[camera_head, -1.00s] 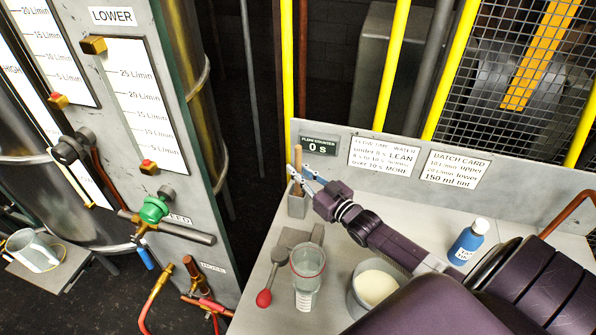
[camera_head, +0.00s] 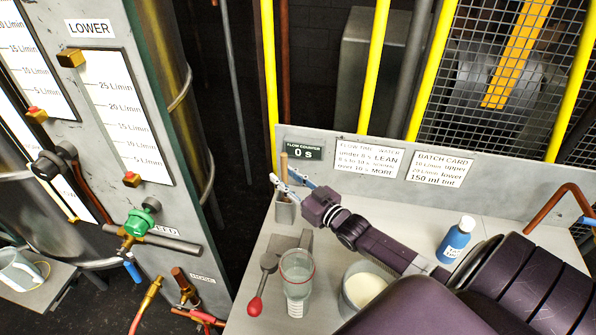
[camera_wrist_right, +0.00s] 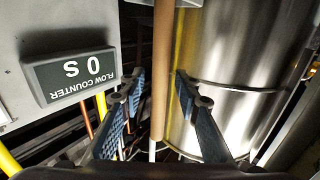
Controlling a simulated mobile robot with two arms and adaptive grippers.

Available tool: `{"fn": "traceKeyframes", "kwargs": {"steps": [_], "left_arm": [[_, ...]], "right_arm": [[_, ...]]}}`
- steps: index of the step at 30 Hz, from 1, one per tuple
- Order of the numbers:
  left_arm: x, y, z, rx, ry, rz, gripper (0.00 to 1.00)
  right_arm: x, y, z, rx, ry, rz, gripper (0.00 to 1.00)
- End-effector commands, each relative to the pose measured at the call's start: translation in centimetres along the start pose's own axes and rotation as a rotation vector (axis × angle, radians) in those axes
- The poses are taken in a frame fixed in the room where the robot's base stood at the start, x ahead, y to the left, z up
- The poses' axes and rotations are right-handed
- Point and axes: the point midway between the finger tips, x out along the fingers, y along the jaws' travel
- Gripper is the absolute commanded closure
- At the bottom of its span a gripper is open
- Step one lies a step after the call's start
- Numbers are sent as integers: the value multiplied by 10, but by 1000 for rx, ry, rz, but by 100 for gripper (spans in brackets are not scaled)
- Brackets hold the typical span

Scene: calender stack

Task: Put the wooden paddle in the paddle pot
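The wooden paddle (camera_head: 284,163) stands upright as a thin brown stick, its lower end inside the grey square paddle pot (camera_head: 285,212) at the back left of the bench. My right gripper (camera_head: 278,182) is at the stick just above the pot, coming from the right. In the right wrist view, my right gripper's fingers (camera_wrist_right: 158,100) are spread, with the paddle's handle (camera_wrist_right: 162,60) between them and gaps visible on the sides. The paddle's lower end is hidden in the pot. My left gripper does not show.
A clear beaker (camera_head: 297,285), a red-knobbed tool (camera_head: 258,290) and a bowl of pale liquid (camera_head: 345,295) stand at the bench front. A blue bottle (camera_head: 456,242) is at the right. The flow counter (camera_head: 305,148) reads 0 s on the back panel.

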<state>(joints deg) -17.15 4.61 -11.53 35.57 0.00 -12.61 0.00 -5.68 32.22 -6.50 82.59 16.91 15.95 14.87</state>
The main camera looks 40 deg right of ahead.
Motion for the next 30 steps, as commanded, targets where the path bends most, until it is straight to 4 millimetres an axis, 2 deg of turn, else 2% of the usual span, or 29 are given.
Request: {"fn": "traceKeyframes", "kwargs": {"steps": [18,24,30], "left_arm": [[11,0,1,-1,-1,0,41],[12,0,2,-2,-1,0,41],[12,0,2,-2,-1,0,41]], "right_arm": [[-97,0,4,0,-5,0,70],[-114,0,2,0,-3,0,70],[-118,0,1,0,-2,1,70]]}}
